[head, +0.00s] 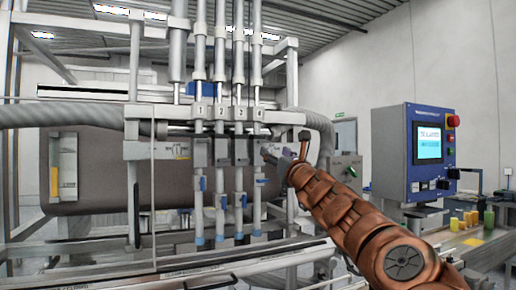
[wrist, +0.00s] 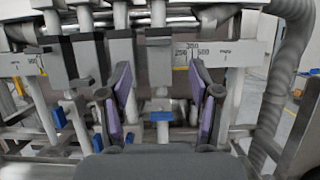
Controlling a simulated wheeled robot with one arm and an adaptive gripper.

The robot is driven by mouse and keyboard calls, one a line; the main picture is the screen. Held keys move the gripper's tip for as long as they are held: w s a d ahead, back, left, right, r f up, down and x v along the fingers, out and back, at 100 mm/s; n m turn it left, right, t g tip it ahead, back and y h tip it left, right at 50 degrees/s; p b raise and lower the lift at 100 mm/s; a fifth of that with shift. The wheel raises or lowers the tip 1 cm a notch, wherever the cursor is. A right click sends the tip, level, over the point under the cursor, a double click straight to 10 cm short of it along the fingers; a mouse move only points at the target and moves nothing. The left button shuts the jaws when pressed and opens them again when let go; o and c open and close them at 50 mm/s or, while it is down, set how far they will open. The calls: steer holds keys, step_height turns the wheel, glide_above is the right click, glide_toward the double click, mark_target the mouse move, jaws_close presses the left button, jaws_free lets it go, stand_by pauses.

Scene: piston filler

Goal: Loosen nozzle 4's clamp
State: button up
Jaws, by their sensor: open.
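Nozzle 4 (head: 257,205) is the rightmost of the upright filler tubes, under the plate marked 4. A small blue lever (head: 260,182), apparently its clamp, sits on it below the grey block. My gripper (head: 270,154) is at the right of this nozzle, near the block's height. In the wrist view my gripper (wrist: 160,82) is open, with purple pads on both fingers. A grey block and a tube with a blue lever (wrist: 160,116) show between the fingers, apparently nozzle 4. Nothing is visibly gripped; contact cannot be told.
Other nozzles with blue levers (head: 223,202) stand close on the left. A thick grey hose (head: 322,135) curves down at the right. A blue control panel (head: 428,150) stands farther right. A scale plate (wrist: 228,53) lies behind the right finger.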

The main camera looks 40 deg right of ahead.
mark_target(263, 142)
steer(key=shift+p+x, duration=0.5)
steer(key=shift+x, duration=0.75)
steer(key=shift+p+x, duration=0.95)
steer(key=shift+x, duration=1.75)
steer(key=shift+a, duration=0.15)
steer(key=shift+c, duration=0.2)
steer(key=c, duration=1.1)
steer(key=shift+r, duration=0.1)
